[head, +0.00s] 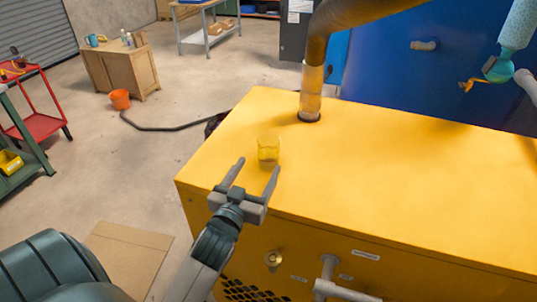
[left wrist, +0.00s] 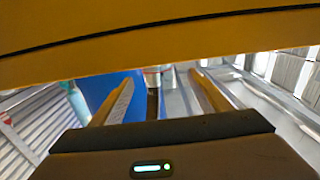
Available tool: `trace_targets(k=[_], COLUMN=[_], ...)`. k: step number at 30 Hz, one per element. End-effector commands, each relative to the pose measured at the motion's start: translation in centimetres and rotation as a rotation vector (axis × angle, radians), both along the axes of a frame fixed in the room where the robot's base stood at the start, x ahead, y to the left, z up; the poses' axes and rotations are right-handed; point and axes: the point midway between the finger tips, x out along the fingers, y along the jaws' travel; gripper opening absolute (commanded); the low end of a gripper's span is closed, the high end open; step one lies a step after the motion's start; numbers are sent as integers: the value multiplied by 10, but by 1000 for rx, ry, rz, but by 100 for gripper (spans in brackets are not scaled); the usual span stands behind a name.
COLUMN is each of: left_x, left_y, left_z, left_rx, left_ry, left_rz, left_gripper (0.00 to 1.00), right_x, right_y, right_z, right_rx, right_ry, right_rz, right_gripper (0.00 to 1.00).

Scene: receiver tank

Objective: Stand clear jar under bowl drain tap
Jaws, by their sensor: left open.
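A small clear jar (head: 268,150), tinted yellow by what is behind it, stands upright near the left end of the yellow cabinet top (head: 380,170). My left gripper (head: 258,165) is open and empty, its two fingers pointing at the jar from the near side; the jar is not gripped. At the far right hangs a teal bowl (head: 497,69) under a pale speckled body, with an orange drain tap (head: 468,86) on its left side. In the left wrist view the open fingers (left wrist: 160,92) point past a yellow surface; I cannot make out the jar for certain. My right gripper is out of view.
A brown duct (head: 330,25) drops through a clear sleeve (head: 311,92) into the cabinet top behind the jar. A blue tank (head: 410,75) stands along the back. A grey pipe (head: 328,275) sticks out of the cabinet front. The cabinet top right of the jar is clear.

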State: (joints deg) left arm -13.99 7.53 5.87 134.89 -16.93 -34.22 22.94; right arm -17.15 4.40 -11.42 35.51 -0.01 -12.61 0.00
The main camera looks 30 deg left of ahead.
Motion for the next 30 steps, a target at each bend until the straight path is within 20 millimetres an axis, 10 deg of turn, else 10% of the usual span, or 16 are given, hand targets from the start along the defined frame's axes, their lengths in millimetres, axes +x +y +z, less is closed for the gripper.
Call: trace_targets(k=[30], left_x=[51], left_y=[8], left_z=[-8], left_rx=[-1], left_ry=[0], left_rz=[1], left_gripper=[69], right_x=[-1], right_y=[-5], right_z=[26], right_rx=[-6], right_ry=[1], right_rz=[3], right_gripper=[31])
